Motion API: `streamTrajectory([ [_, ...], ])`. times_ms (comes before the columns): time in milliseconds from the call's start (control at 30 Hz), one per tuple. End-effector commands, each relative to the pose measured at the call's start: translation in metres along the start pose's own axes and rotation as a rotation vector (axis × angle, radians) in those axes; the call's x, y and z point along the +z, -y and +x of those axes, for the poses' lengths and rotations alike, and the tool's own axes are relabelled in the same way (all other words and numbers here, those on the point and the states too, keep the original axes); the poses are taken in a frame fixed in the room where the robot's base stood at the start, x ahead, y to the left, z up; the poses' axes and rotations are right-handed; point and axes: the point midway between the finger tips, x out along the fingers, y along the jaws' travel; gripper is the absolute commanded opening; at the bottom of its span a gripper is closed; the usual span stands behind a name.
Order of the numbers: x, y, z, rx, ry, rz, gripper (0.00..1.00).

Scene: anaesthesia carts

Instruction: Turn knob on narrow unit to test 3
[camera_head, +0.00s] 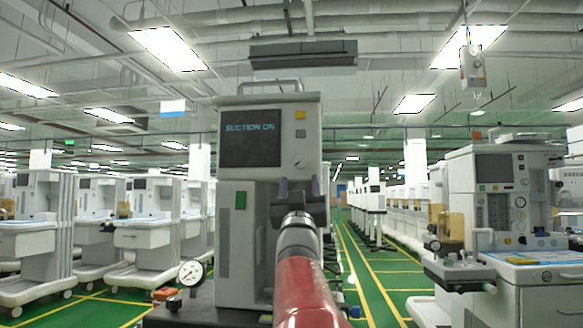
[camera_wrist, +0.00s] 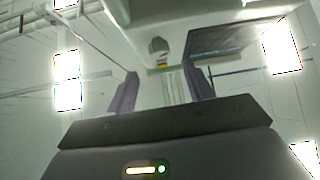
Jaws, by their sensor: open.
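The narrow unit (camera_head: 270,225) stands upright in the middle of the head view, with a dark screen (camera_head: 249,139) reading "SUCTION ON". A small round knob (camera_head: 299,163) sits on its front, right of the screen and below a yellow button (camera_head: 300,115). Its pointer setting and any test marks are too small to read. My gripper (camera_head: 298,188) is open just below the knob in the head view. In the wrist view, my gripper's two fingers (camera_wrist: 163,74) stand apart with nothing between them. A small knob-like part (camera_wrist: 158,46) shows beyond them, apart from the tips.
A green button (camera_head: 241,200) is on the unit's lower front, and a pressure gauge (camera_head: 191,272) stands at its left foot. A wide anaesthesia cart (camera_head: 500,215) stands at the right. Rows of similar carts (camera_head: 145,235) fill the left. A green aisle runs behind, right of the unit.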

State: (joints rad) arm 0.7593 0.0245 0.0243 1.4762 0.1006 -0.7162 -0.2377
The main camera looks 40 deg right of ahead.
Motion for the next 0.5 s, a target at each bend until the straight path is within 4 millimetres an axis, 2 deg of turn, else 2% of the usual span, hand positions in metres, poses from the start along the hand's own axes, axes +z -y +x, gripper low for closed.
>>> streamTrajectory([
  [300, -0.002, -0.001, 0.049, 0.002, -0.003, 0.001, 0.52],
  [500, -0.002, 0.0, 0.071, 0.001, -0.002, 0.0, 0.52],
])
